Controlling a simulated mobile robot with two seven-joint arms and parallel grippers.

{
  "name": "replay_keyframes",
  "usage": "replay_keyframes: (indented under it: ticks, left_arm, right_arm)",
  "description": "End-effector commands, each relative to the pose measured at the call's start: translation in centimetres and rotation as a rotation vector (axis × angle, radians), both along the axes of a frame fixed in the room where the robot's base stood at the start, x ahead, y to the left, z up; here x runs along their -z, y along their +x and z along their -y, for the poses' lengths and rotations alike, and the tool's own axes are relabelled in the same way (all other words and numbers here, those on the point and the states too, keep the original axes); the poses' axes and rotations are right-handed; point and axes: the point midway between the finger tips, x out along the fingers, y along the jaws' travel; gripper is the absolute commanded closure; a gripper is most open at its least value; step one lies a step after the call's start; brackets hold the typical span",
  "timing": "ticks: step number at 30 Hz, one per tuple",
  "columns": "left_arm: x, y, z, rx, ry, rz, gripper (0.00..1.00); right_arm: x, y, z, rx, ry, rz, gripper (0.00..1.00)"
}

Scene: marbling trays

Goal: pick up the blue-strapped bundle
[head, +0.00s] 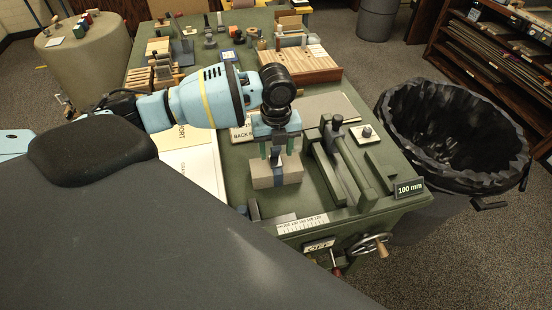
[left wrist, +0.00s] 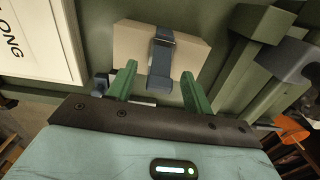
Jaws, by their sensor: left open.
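The blue-strapped bundle is a pale beige block (head: 262,178) with a dark blue strap (left wrist: 162,52) around its middle. It lies on the green bench. My left gripper (head: 276,156) is above it, pointing down, with its green fingers apart and nothing held. In the left wrist view the fingers (left wrist: 159,70) reach over the near edge of the bundle (left wrist: 132,42), one on each side of the strap. I cannot tell whether the fingertips touch the block. My right gripper is not in view.
Right of the bundle stands a green clamp-like fixture (head: 342,170), with a "100 mm" sign (head: 409,189) and a handwheel (head: 369,245) at the bench's front. White labelled boards (head: 200,162) lie left. A black-lined bin (head: 440,180) stands right. Wooden racks and tools fill the bench's far end.

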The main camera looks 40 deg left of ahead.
Motion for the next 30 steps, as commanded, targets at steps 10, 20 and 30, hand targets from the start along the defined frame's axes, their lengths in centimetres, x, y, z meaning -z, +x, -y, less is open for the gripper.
replay_keyframes:
  ticks: [10,20,30]
  left_arm:
    - [1.19,-0.01,-0.02,0.0,0.001,0.001,0.49]
    - [1.16,0.0,-0.01,0.0,0.001,0.001,0.88]
    - [1.07,0.03,-0.02,0.0,0.0,0.003,1.0]
  right_arm:
    - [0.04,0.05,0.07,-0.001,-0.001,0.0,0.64]
    - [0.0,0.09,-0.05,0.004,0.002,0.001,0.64]
    - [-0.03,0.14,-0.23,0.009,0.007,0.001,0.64]
